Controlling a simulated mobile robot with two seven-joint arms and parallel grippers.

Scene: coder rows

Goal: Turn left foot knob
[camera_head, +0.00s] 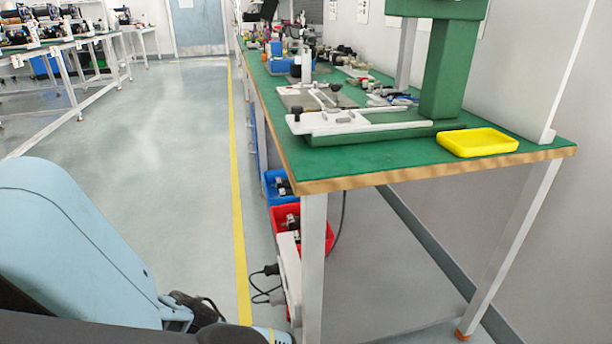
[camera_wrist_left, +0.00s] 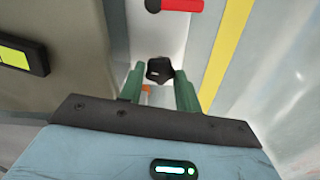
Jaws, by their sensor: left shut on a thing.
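In the left wrist view, a black lobed knob (camera_wrist_left: 159,69) sits between the two green fingers of my left gripper (camera_wrist_left: 159,80). The fingers are shut on it from both sides. Its mounting and most of what lies behind it are hidden. A small orange piece (camera_wrist_left: 146,89) shows just below the knob, between the fingers. In the head view my light blue left arm reaches down to the bottom edge, close to the near left table leg (camera_head: 312,262). The fingers and the knob are not visible there. My right gripper is in neither view.
A green-topped workbench (camera_head: 340,168) stands on the right, with a green press (camera_head: 444,70) and a yellow tray (camera_head: 478,142) on it. Red (camera_head: 314,241) and blue (camera_head: 270,183) bins and cables are under it. A red bar (camera_wrist_left: 182,5) lies beyond the knob. The aisle floor is clear.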

